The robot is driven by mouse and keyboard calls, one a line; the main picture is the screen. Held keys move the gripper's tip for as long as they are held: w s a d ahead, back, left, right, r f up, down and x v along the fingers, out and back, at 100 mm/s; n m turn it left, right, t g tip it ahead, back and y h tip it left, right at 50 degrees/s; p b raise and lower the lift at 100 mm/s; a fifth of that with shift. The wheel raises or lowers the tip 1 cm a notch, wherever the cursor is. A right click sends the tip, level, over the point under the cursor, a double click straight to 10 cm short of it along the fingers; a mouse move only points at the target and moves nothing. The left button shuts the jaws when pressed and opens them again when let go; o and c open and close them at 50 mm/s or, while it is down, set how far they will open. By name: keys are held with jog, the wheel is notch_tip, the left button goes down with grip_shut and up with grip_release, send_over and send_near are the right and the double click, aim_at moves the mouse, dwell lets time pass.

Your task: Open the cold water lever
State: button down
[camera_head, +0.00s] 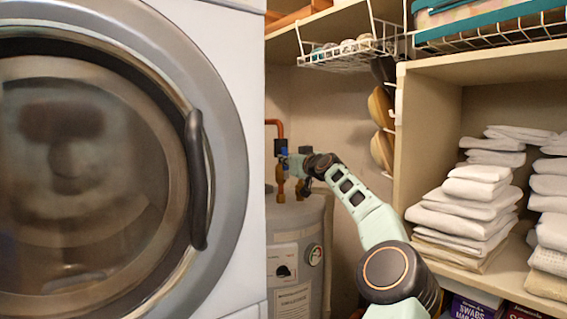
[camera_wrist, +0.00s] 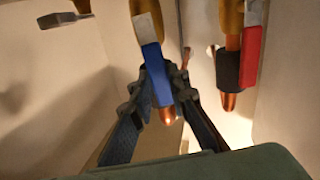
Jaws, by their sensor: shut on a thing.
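The blue cold water lever (camera_wrist: 157,75) is in the middle of the wrist view, on a brass valve with copper pipe. My gripper (camera_wrist: 162,88) has its two dark fingers on either side of the blue lever, shut on it. In the head view, a small bit of blue (camera_head: 284,152) shows at the valve above the water heater. My gripper (camera_head: 290,164) is there at the end of my outstretched arm, small and partly hidden by my wrist.
A red lever (camera_wrist: 250,55) on another pipe stands close at the right in the wrist view. The grey water heater (camera_head: 310,225) is below the valve. The washer (camera_head: 225,120) is at left; shelves with folded white towels (camera_head: 470,205) are at right.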

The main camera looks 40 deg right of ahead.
jog(key=shift+s+d+m, duration=0.1)
jog(key=shift+d+m, duration=0.2)
jog(key=shift+m, duration=0.3)
jog(key=c, duration=1.8)
grip_release()
jog(key=shift+c, duration=0.2)
jog(key=shift+s, duration=0.15)
jog(key=v, duration=1.1)
jog(key=shift+s+a, duration=0.15)
jog(key=shift+s, duration=0.25)
